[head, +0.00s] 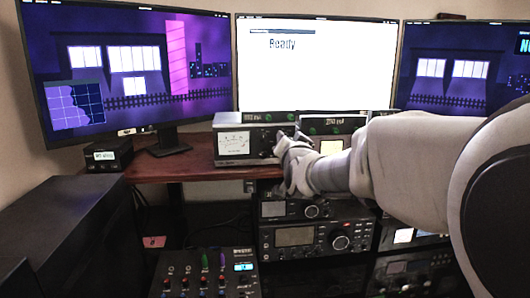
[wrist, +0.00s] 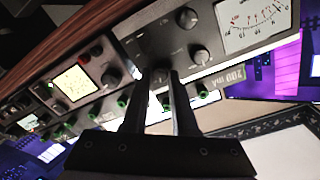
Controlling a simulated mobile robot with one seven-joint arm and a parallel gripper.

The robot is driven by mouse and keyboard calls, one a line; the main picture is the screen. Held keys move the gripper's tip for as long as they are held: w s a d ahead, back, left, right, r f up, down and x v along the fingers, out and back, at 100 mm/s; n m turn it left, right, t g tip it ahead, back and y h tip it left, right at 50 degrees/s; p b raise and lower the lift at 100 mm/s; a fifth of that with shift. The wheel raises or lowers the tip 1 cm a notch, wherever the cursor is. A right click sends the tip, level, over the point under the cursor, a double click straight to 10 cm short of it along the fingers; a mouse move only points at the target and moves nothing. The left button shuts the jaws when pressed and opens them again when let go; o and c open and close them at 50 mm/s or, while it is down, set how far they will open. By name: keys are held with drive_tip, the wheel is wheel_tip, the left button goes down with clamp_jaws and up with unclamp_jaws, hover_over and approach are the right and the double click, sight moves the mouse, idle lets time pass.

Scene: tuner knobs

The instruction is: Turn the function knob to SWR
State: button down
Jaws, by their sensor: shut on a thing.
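The tuner (head: 233,163) is a grey box with a white needle meter, standing on the wooden desk shelf in the head view. In the wrist view, which looks upside down, its front (wrist: 150,35) shows the meter (wrist: 258,20) and several black round knobs. My gripper (wrist: 160,78) reaches to the tuner's front and is shut on a dark knob there, mostly hidden between the fingertips. Two other knobs (wrist: 187,18) (wrist: 200,54) stand free beside it. The markings are too small to read, so I cannot tell the knob's setting. My gripper (head: 283,150) covers the tuner's right side in the head view.
A second metered unit (wrist: 75,84) stands close beside the tuner. Radios (head: 295,236) sit below the shelf, and a small mixer (head: 205,280) is in front. Monitors (head: 320,62) stand behind. A small black box (head: 108,155) is at the left.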

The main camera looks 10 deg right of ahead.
drive_tip(key=m+b, duration=0.3)
drive_tip(key=b, duration=0.1)
drive_tip(key=shift+f+m, duration=0.1)
drive_tip(key=shift+m, duration=0.2)
idle(0.4)
drive_tip(key=c, duration=0.7)
unclamp_jaws()
drive_tip(key=s+p, duration=0.1)
drive_tip(key=s, duration=1.6)
drive_tip(key=shift+s+a+r, duration=0.2)
drive_tip(key=shift+a+r, duration=0.15)
